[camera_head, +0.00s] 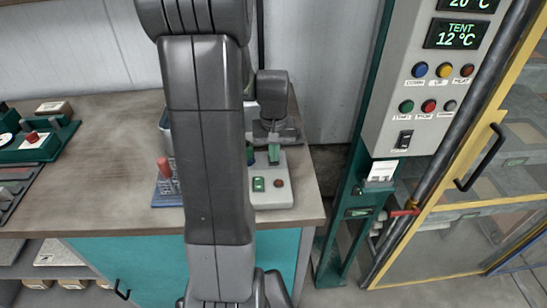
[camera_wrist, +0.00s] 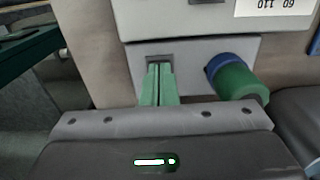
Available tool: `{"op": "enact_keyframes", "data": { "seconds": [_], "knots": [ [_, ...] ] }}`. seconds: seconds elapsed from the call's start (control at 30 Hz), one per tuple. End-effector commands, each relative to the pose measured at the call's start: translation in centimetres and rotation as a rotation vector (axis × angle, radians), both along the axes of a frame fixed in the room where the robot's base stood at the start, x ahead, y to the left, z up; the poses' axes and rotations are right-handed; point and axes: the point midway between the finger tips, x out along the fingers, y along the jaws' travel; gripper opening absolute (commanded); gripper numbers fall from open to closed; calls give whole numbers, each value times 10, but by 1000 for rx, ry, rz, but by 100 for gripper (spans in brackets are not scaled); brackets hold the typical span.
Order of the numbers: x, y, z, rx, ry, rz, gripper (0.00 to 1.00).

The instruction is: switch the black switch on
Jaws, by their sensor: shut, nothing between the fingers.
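My gripper (camera_head: 274,158) has green fingers, shut and empty, pointing down over a light grey device (camera_head: 268,197) on the table. In the wrist view the shut fingers (camera_wrist: 159,72) reach to a small dark recessed part (camera_wrist: 159,60) on the device's grey face. It looks like a black switch, mostly hidden behind the fingertips; I cannot tell its position or whether they touch it. Another black rocker switch (camera_head: 404,139) is on the tall control panel (camera_head: 385,125) at right, away from my gripper.
A green and blue cylinder (camera_wrist: 234,78) sits right of the fingers in the wrist view. The device has a green button (camera_head: 258,184) and a red button (camera_head: 280,183). A yellow-framed door (camera_head: 460,165) stands at right. My arm hides the table's middle.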

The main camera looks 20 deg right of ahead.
Motion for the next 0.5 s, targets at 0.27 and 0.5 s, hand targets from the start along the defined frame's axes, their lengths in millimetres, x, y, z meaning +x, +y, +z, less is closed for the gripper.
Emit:
{"op": "enact_keyframes", "data": {
  "seconds": [0.27,0.5],
  "knots": [
    [0,0,6,0,0,0,0],
    [0,0,26,0,0,0,0]
  ]
}}
